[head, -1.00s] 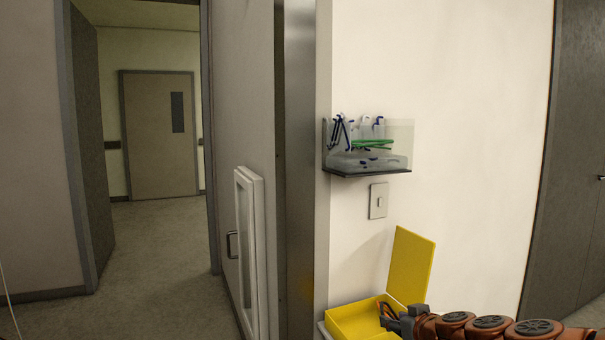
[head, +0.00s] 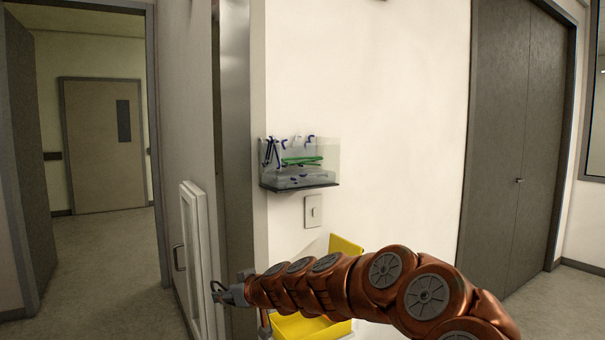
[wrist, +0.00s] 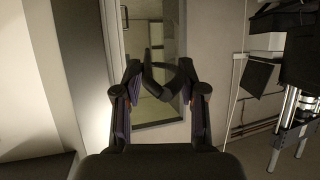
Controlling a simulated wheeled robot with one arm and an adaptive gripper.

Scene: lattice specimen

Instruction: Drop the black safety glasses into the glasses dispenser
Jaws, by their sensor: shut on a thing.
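The glasses dispenser (head: 325,179) is a clear box on the white wall, holding several glasses with blue and green parts. My gripper (head: 217,291) is below it and to its left in the head view, in front of the wall edge. In the wrist view my gripper (wrist: 160,68) is shut on a dark, curved piece, the black safety glasses (wrist: 157,87). Only part of the glasses shows between the fingers, and they are too small to make out in the head view.
An open yellow box (head: 290,328) stands below the dispenser, partly hidden by my arm. A light switch (head: 313,210) is between them on the wall. A white-framed panel (head: 192,255) with a handle is close to my gripper on the left. An open doorway lies further left.

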